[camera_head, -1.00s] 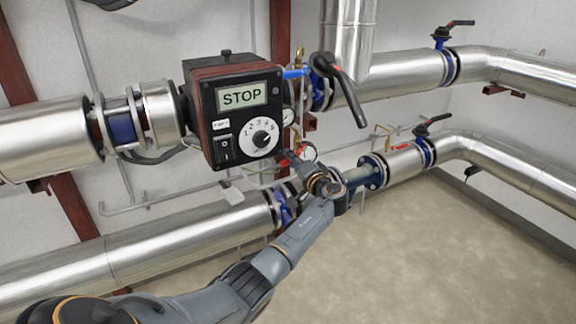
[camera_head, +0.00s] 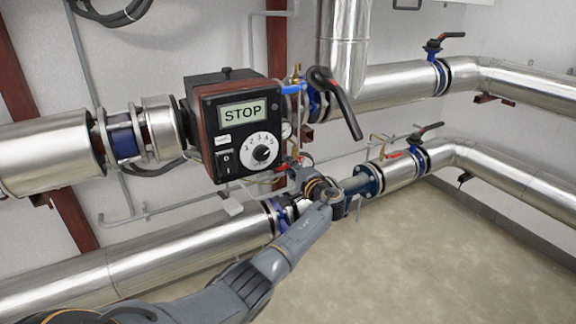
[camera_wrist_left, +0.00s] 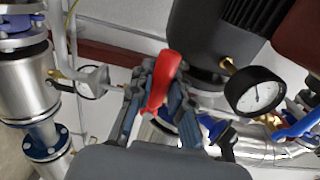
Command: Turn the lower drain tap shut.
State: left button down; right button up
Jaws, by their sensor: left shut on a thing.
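The drain tap shows as a red lever handle (camera_wrist_left: 161,82) in the left wrist view. It stands between the fingers of my left gripper (camera_wrist_left: 157,98), which is shut on it. A little red of the handle (camera_head: 283,166) shows beside the fingers there. The tap's body is mostly hidden by the gripper and wrist. My right gripper is not in view.
The control box (camera_head: 236,125) reading STOP hangs right above the gripper. A pressure gauge (camera_wrist_left: 254,92) is close to its right in the wrist view. A black-handled valve (camera_head: 336,95) hangs above right. Open floor (camera_head: 420,260) lies at the lower right.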

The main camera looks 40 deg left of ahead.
pick_arm(q)
jog(key=c, duration=1.2)
grip_release()
jog(key=shift+d, duration=0.15)
jog(key=v, duration=1.1)
jog(key=shift+s+d, duration=0.2)
jog(key=shift+d, duration=0.15)
jog(key=shift+f, duration=0.15)
